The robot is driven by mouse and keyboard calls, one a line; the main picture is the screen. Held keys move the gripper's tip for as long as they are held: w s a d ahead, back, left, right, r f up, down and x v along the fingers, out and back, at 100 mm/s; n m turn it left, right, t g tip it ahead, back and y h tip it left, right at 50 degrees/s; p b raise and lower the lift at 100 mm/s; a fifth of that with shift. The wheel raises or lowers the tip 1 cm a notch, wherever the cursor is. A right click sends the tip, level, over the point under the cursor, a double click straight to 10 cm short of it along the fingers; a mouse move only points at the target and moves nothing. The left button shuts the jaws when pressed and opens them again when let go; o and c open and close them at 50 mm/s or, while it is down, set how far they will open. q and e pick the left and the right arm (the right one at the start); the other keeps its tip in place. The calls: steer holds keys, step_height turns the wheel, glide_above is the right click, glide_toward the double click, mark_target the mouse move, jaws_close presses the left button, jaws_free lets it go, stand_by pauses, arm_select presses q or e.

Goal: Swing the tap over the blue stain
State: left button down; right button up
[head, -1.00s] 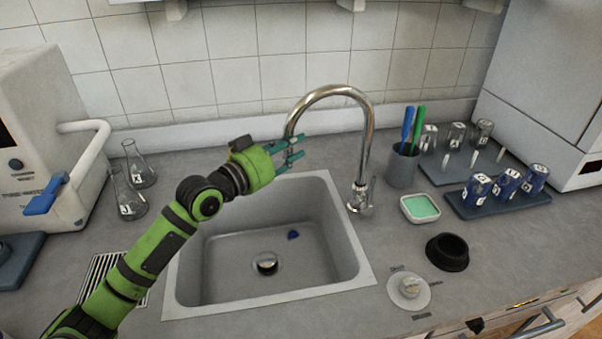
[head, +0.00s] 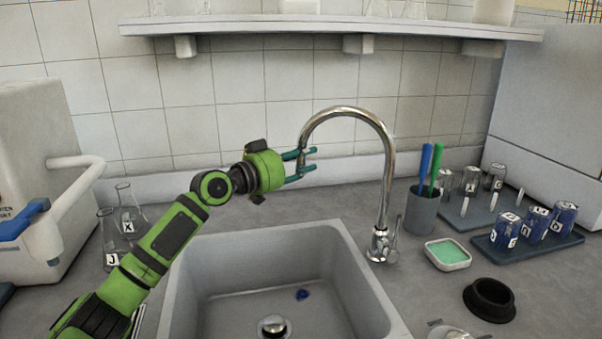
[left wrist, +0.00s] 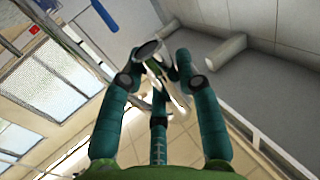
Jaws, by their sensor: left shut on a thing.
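The chrome tap (head: 388,190) stands upright at the right rear of the sink. Its curved spout arches to the left, with the outlet end over the back part of the sink. My left gripper (head: 304,163) is shut on the downturned end of the spout. In the left wrist view its teal fingers (left wrist: 160,75) close around the shiny spout end (left wrist: 150,50). My right gripper is not in view.
The grey sink (head: 215,260) is otherwise empty. To the right of the tap stand a pen cup (head: 422,212), a green sponge dish (head: 447,254), a black ring (head: 490,299) and racks of labelled vials (head: 525,246). Flasks (head: 127,220) stand left. A shelf (head: 330,25) hangs above.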

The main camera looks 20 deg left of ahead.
arm_select(q)
steer(key=shift+w+a+r+b, duration=0.1)
steer(key=shift+w+a+b, duration=0.25)
steer(key=shift+w, duration=0.2)
steer(key=c, duration=0.9)
jaws_free()
steer(key=shift+w, duration=0.1)
steer(key=shift+o, duration=0.2)
steer(key=shift+s+a, duration=0.1)
steer(key=shift+s, duration=0.25)
steer(key=v, duration=1.1)
steer(key=shift+s, duration=0.2)
steer(key=shift+a, duration=0.1)
